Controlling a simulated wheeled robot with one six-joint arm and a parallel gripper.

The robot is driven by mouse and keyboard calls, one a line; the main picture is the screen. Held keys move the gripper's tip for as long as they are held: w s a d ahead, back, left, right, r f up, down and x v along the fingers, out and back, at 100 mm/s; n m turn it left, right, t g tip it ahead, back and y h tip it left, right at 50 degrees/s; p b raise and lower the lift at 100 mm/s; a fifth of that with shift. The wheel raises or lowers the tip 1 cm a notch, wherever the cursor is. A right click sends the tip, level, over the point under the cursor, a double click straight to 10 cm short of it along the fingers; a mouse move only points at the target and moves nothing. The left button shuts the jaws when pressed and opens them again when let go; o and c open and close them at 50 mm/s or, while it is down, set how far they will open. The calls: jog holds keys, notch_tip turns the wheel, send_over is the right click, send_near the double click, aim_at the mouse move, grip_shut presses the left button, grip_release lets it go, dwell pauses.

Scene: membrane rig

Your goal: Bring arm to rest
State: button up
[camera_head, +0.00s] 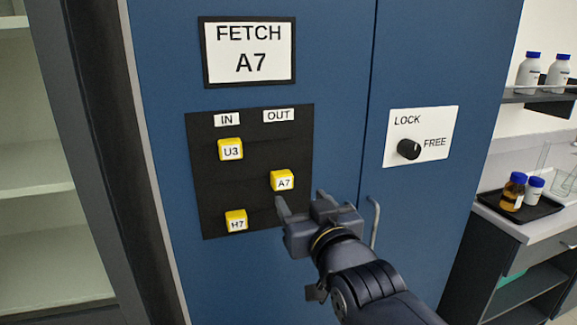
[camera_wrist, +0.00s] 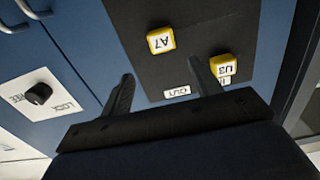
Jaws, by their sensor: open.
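My gripper (camera_head: 301,202) is open and empty in front of the blue cabinet, just below and right of the yellow A7 tag (camera_head: 282,180). The wrist view shows its two dark fingers spread (camera_wrist: 160,70) with nothing between them. The A7 tag sits in the OUT column of the black board (camera_head: 262,150); it also shows in the wrist view (camera_wrist: 161,40). The yellow U3 tag (camera_head: 230,149) and H7 tag (camera_head: 236,220) sit in the IN column. The wrist view is turned over, and H7 is not seen there.
A sign (camera_head: 248,51) above the board reads FETCH A7. A black knob (camera_head: 408,149) on a LOCK/FREE plate sits to the right. A cabinet handle (camera_head: 375,222) is close behind my gripper. Bottles stand on a tray (camera_head: 520,206) at far right. Open shelves are at left.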

aim_at(286, 179)
jog(key=p+x, duration=0.1)
jog(key=x, duration=0.8)
jog(key=shift+w+a+f+p, duration=0.1)
jog(key=shift+w+a+p, duration=0.05)
jog(key=shift+w+p, duration=0.15)
